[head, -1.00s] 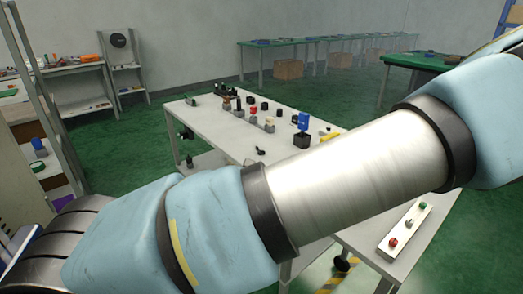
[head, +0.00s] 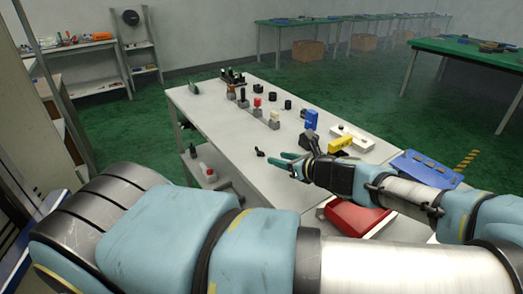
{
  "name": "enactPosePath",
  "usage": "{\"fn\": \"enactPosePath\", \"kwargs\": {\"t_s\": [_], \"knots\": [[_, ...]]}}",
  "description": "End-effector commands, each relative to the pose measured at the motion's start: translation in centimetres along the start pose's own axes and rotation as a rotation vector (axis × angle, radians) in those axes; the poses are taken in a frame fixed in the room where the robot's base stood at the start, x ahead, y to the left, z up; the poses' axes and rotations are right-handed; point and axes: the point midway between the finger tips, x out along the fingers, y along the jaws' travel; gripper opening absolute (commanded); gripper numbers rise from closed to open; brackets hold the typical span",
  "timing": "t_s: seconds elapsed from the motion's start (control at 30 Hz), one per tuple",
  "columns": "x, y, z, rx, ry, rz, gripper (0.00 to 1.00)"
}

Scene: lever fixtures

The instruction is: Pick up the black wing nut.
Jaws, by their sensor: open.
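A small black piece (head: 260,152), which looks like the black wing nut, lies on the white table (head: 235,165) near its middle. It is too small for its shape to show clearly. My gripper (head: 284,160) reaches in from the right over the table, with its teal fingers pointing left toward the black piece. The fingers are apart with nothing between them. A short gap shows between the fingertips and the black piece; the height of the fingers above the table is hard to tell.
Several small knobs and lever fixtures, including a red-topped one (head: 257,104), stand behind. A blue-handled lever (head: 311,120) and a yellow block (head: 340,144) stand close behind my gripper. A blue tray (head: 428,170) and a red bin (head: 352,216) are to the right.

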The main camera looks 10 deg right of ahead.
Motion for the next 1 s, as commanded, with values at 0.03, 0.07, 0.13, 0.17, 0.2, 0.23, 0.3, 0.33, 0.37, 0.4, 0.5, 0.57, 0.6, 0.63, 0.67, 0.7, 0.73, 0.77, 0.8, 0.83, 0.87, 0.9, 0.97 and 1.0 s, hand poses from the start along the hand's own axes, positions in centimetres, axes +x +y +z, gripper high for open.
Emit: {"fn": "enactPosePath", "kwargs": {"t_s": [0.03, 0.07, 0.13, 0.17, 0.2, 0.23, 0.3, 0.33, 0.37, 0.4, 0.5, 0.57, 0.6, 0.63, 0.67, 0.7, 0.73, 0.77, 0.8, 0.83, 0.87, 0.9, 0.97, 1.0], "knots": [[0.7, 0.1, 0.1, 0.0, -0.001, 0.003, 0.42], [1.1, 0.1, 0.1, -0.001, -0.001, 0.003, 0.42], [1.7, 0.1, 0.1, 0.0, 0.0, 0.001, 0.42], [1.8, 0.1, 0.1, 0.0, 0.0, 0.001, 0.42], [2.0, 0.1, 0.1, -0.001, 0.0, 0.002, 0.42], [2.2, 0.1, 0.1, -0.001, 0.0, 0.002, 0.42], [2.9, 0.1, 0.3, -0.002, 0.0, 0.002, 0.42], [3.2, 0.1, 0.4, -0.001, -0.001, 0.003, 0.42], [3.7, 0.1, 0.5, 0.0, -0.002, 0.004, 0.42], [4.3, 0.1, 0.6, -0.002, -0.001, 0.004, 0.42], [5.8, 0.1, 0.5, -0.001, 0.0, 0.003, 0.42], [6.5, 0.1, 0.5, -0.001, 0.0, 0.003, 0.42], [6.8, 0.1, 0.4, -0.001, 0.0, 0.002, 0.42], [7.0, 0.1, 0.4, -0.002, 0.001, 0.001, 0.42], [7.1, 0.1, 0.3, -0.002, 0.001, 0.001, 0.42], [7.2, 0.1, 0.3, -0.002, 0.001, 0.001, 0.42], [7.3, 0.1, 0.3, -0.002, 0.001, 0.0, 0.42], [7.3, 0.1, 0.3, -0.002, 0.002, 0.0, 0.42], [7.3, 0.0, 0.2, -0.002, 0.002, 0.0, 0.42], [7.2, 0.0, 0.2, -0.002, 0.002, 0.0, 0.42], [7.2, 0.0, 0.2, -0.002, 0.002, 0.0, 0.42], [7.2, 0.0, 0.2, -0.002, 0.001, 0.0, 0.41], [7.2, 0.0, 0.2, -0.002, 0.001, 0.0, 0.35], [7.2, 0.0, 0.2, -0.002, 0.001, 0.0, 0.3]]}}
